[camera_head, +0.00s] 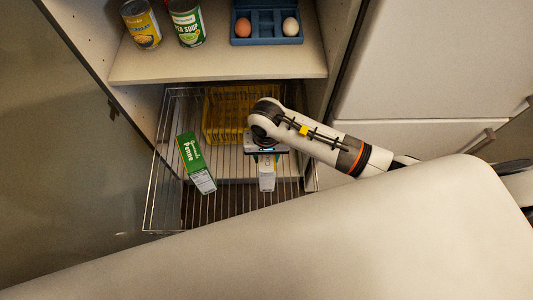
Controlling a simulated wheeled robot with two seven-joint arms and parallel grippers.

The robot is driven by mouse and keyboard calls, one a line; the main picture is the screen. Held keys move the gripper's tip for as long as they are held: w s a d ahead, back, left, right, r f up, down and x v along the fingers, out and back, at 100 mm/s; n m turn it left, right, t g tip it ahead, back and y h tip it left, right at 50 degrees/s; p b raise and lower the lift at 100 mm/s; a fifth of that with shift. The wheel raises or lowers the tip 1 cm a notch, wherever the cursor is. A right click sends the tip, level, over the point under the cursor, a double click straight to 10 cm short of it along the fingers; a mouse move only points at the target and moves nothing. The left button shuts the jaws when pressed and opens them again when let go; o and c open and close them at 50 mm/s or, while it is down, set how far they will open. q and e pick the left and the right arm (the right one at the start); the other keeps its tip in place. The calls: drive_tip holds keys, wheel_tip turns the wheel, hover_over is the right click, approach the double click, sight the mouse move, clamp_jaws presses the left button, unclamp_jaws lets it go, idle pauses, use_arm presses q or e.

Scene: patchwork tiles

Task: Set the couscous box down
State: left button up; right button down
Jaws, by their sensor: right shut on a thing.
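My right arm reaches in from the right, and its gripper (265,153) points down over the wire pull-out basket (150,190). The gripper is shut on a small pale box, the couscous box (267,178), which hangs below it roughly upright. The upper part of the box is hidden by the gripper and wrist. Whether its bottom touches the basket wires cannot be told from this view. My left gripper is not in view.
A green penne box (190,153) stands tilted in the basket to the left. A yellow crate (222,112) is behind. The shelf (215,66) above holds two cans (187,25) and a blue egg tray (266,41) with two eggs. Free wires lie between the boxes.

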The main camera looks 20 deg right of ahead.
drive_tip(key=c, duration=0.8)
unclamp_jaws()
drive_tip(key=shift+f, duration=0.1)
drive_tip(key=shift+o, duration=0.2)
wheel_tip(320, 180, up, 12)
drive_tip(key=shift+r, duration=0.15)
